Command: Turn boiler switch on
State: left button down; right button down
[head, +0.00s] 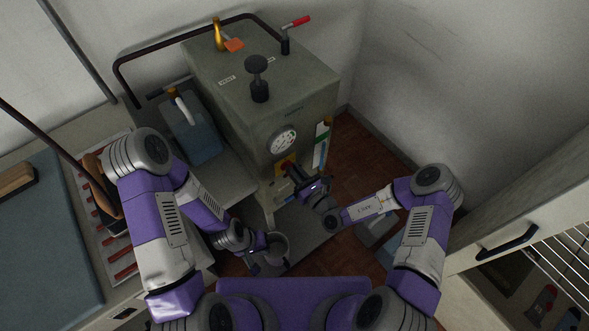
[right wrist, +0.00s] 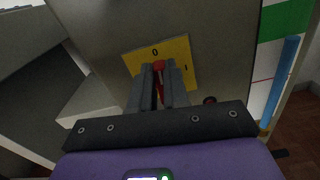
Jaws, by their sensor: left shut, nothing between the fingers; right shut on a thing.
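The boiler switch (right wrist: 159,66) has a red tip and sits on a yellow plate (right wrist: 183,50) marked "0" at the top and "1" on the right. The red tip shows between my right fingers, near the "0". My right gripper (right wrist: 161,82) is shut on the switch. In the head view my right gripper (head: 289,172) is at the front of the grey machine (head: 238,94), where a bit of the yellow plate (head: 283,161) shows. My left gripper (head: 268,260) is shut and empty, low in front of the machine.
A dial gauge (head: 284,140) is on the machine's front. A blue jug (head: 197,135) stands left of the machine. A blue rod (right wrist: 281,80) is right of the plate.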

jog(key=m+p, duration=0.1)
jog(key=m, duration=0.1)
jog(key=m+p, duration=0.2)
jog(key=d+m+p, duration=0.1)
jog(key=m, duration=0.2)
jog(key=shift+w+f, duration=0.2)
jog(key=shift+w, duration=0.1)
jog(key=m, duration=0.3)
jog(key=f+m+p, duration=0.1)
jog(key=m, duration=0.5)
jog(key=shift+w+d+f, duration=0.2)
jog(key=shift+f, duration=0.15)
jog(key=shift+m, duration=0.4)
jog(key=c, duration=1.1)
grip_release()
jog(key=shift+d, duration=0.1)
